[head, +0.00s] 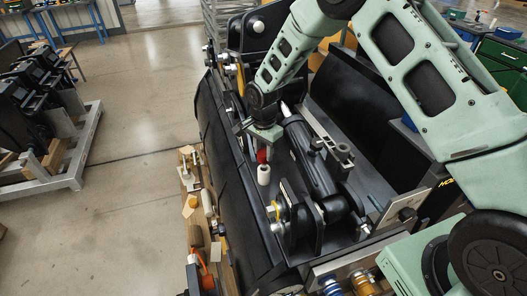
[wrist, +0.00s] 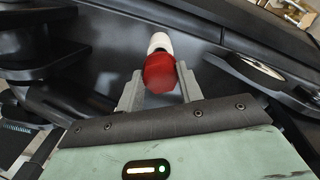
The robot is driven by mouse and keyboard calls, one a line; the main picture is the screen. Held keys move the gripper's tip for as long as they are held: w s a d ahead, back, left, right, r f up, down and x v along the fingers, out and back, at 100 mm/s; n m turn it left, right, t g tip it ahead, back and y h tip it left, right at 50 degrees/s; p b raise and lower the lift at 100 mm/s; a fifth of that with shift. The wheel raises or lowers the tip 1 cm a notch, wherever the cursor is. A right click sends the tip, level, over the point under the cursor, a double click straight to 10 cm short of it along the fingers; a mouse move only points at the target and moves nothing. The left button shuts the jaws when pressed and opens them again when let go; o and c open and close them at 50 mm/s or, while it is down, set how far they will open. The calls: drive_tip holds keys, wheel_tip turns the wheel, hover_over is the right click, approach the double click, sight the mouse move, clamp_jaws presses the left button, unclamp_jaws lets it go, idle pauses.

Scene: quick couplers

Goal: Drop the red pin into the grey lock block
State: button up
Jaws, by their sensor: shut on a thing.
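My gripper (head: 263,150) is shut on the red pin (head: 262,156), and its white end (head: 264,175) points down in the head view. In the wrist view the pin's red part (wrist: 159,73) sits between the two grey fingers of my gripper (wrist: 160,80), with the white end beyond it. The pin is over the black attachment, left of the black cylinder. A grey block (head: 340,152) by the cylinder, to the right of the pin, looks like the lock block. It is apart from the pin. I cannot make out the block in the wrist view.
The black attachment (head: 226,170) has raised walls and brackets around the pin. The black cylinder (head: 308,155) runs down its middle. A wooden pallet (head: 190,165) with small parts lies along its left side. Open floor (head: 150,110) is further left.

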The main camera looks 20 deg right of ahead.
drive_tip(key=shift+r+p, duration=0.75)
drive_tip(key=shift+r, duration=0.85)
drive_tip(key=shift+r+p, duration=1.1)
drive_tip(key=shift+r, duration=0.9)
